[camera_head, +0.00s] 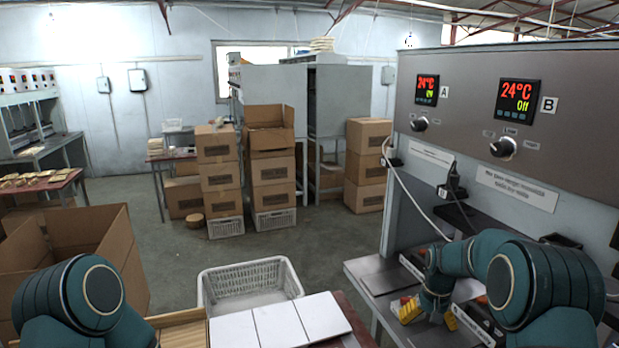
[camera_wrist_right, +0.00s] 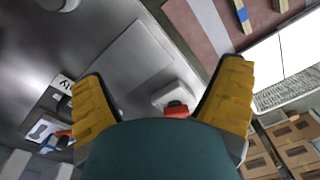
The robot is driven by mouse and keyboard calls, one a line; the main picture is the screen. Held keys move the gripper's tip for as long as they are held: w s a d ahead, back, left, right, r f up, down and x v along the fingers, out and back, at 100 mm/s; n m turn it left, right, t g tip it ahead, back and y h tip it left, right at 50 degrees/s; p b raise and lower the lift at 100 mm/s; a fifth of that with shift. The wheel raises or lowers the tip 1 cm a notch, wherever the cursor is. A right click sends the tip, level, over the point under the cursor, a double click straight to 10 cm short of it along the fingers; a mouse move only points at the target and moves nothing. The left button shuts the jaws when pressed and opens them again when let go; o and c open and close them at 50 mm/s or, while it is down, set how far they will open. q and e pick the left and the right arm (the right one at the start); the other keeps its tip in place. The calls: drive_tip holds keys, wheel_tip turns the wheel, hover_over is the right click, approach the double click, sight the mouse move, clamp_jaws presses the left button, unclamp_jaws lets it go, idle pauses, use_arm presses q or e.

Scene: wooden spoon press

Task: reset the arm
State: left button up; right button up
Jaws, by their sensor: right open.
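My right gripper (camera_head: 428,314) is over the lower right of the head view, at the front of the grey press machine (camera_head: 460,95). Its yellow fingers are spread apart with nothing between them. In the right wrist view the two yellow fingers (camera_wrist_right: 160,100) stand wide open, with a grey metal plate (camera_wrist_right: 135,55) and a small red part (camera_wrist_right: 177,108) beyond them. In the head view my left arm (camera_head: 75,300) shows at the lower left; its gripper is not in view.
A white basket (camera_head: 250,284) stands ahead, behind white boards (camera_head: 275,322) on a table. An open cardboard box (camera_head: 85,240) is at left. Stacked boxes (camera_head: 272,180) stand farther back. The press has knobs (camera_head: 503,147) and lit displays (camera_head: 518,101). Grey floor (camera_head: 330,240) is free in the middle.

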drive_tip(key=s+a+f+y+b, duration=0.1)
drive_tip(key=s+a+f, duration=0.4)
drive_tip(key=f, duration=0.3)
drive_tip(key=s+a+f+y, duration=0.1)
drive_tip(key=s+a+f, duration=0.4)
drive_tip(key=f, duration=0.2)
use_arm(q)
wheel_tip(320, 180, down, 2)
drive_tip(key=shift+f+b, duration=0.15)
drive_tip(key=shift+b, duration=0.3)
use_arm(e)
drive_tip(key=s+a+f, duration=0.2)
drive_tip(key=s+a, duration=0.2)
drive_tip(key=s, duration=0.4)
drive_tip(key=s+a+f+t+y, duration=0.1)
drive_tip(key=s+a, duration=0.4)
drive_tip(key=s, duration=0.3)
drive_tip(key=shift+s+f+t+y, duration=0.3)
drive_tip(key=shift+f, duration=0.1)
